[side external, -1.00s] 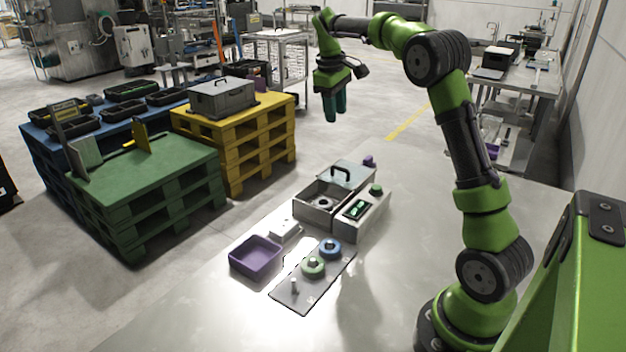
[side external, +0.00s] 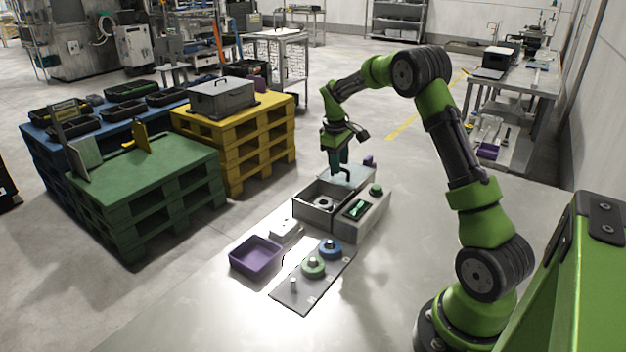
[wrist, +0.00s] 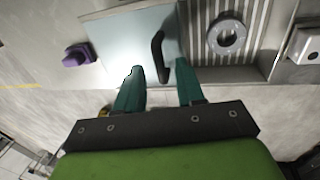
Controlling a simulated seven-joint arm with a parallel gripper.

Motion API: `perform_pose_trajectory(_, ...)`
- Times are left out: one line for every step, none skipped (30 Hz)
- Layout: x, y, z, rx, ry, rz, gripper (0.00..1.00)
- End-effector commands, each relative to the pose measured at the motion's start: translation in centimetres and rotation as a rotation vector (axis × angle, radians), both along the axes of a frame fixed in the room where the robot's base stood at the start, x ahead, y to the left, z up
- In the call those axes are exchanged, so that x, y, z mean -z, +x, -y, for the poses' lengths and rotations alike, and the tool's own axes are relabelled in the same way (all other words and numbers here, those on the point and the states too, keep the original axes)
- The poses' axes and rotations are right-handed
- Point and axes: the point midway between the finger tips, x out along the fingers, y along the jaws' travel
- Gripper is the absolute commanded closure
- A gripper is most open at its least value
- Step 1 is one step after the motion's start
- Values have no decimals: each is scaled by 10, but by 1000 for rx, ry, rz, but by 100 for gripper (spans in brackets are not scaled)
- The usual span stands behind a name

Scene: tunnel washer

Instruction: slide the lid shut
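The light grey-blue lid (side external: 358,178) lies at the back end of the grey box (side external: 312,211), leaving the box's front compartment open. The lid also shows in the wrist view (wrist: 122,40). Its black bar handle (wrist: 158,55) stands up near the lid's edge beside the opening. A metal ring (wrist: 227,36) lies on the ribbed floor inside the compartment. My gripper (side external: 338,168) is low over the lid, by the handle. In the wrist view my gripper (wrist: 160,68) has its two green fingers apart, with the handle in line with the gap. Contact with the handle cannot be told.
A unit with a green button (side external: 376,189) adjoins the box. A purple block (side external: 369,161) stands behind the lid. In front are a purple tray (side external: 256,256), a white block (side external: 284,231) and a plate (side external: 293,300) with blue and green rings. The table's left front is clear.

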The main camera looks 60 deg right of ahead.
Motion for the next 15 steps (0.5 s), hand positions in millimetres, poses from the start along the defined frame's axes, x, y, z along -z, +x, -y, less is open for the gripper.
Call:
perform_pose_trajectory(2,0,0,0,0,0,62)
perform_pose_trajectory(3,0,1,0,0,0,62)
perform_pose_trajectory(4,0,1,0,0,0,62)
perform_pose_trajectory(4,0,1,0,0,0,62)
perform_pose_trajectory(4,0,1,1,0,0,62)
perform_pose_trajectory(4,0,1,1,0,0,62)
perform_pose_trajectory(4,0,1,1,0,0,62)
perform_pose_trajectory(4,0,1,1,0,0,62)
perform_pose_trajectory(4,0,1,1,0,0,62)
perform_pose_trajectory(4,0,1,1,0,0,62)
perform_pose_trajectory(4,0,1,1,0,0,66)
perform_pose_trajectory(4,0,1,1,0,0,73)
perform_pose_trajectory(4,0,1,1,0,0,77)
perform_pose_trajectory(4,0,1,0,0,0,82)
perform_pose_trajectory(4,0,1,0,0,0,88)
